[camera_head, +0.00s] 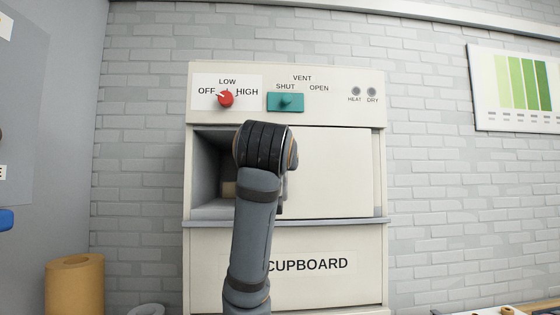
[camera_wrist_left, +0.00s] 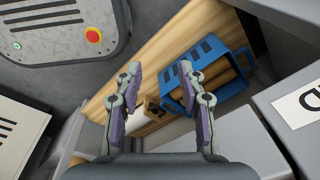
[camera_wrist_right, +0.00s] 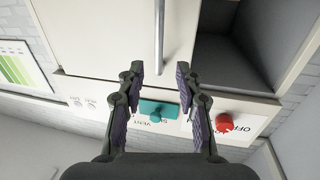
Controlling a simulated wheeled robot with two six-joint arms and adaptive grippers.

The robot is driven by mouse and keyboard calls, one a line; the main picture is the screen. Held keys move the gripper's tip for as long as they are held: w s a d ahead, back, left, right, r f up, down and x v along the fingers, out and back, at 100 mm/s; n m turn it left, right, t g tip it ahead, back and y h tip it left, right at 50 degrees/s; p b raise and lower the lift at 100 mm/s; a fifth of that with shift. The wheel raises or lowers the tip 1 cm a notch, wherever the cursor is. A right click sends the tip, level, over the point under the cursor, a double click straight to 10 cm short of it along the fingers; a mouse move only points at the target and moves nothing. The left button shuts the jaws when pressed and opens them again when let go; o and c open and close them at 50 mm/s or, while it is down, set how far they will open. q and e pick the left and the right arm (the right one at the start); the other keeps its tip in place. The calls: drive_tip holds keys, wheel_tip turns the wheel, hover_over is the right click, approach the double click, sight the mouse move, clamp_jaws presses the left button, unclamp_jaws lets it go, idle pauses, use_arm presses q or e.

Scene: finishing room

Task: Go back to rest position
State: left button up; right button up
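My right arm rises in the head view in front of the cupboard (camera_head: 205,255), its wrist hiding the gripper and part of the opening. In the right wrist view my right gripper (camera_wrist_right: 158,88) is open and empty, facing the cupboard front. My left gripper (camera_wrist_left: 163,85) shows only in the left wrist view, open and empty, above a blue crate (camera_wrist_left: 235,62) of brown rolls. The cupboard's pale door (camera_head: 335,170) stands to the right, leaving the dark compartment (camera_head: 208,160) open at left.
The panel above has a red knob (camera_head: 226,99), its white mark toward the upper left, and a teal vent switch (camera_head: 286,101). A brown roll (camera_head: 75,285) stands at lower left. A colour chart (camera_head: 522,85) hangs at right. A grey unit with a red button (camera_wrist_left: 93,35) is near my left gripper.

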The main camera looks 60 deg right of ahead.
drive_tip(key=v, duration=0.2)
drive_tip(key=shift+s+a, duration=0.2)
drive_tip(key=shift+a, duration=0.15)
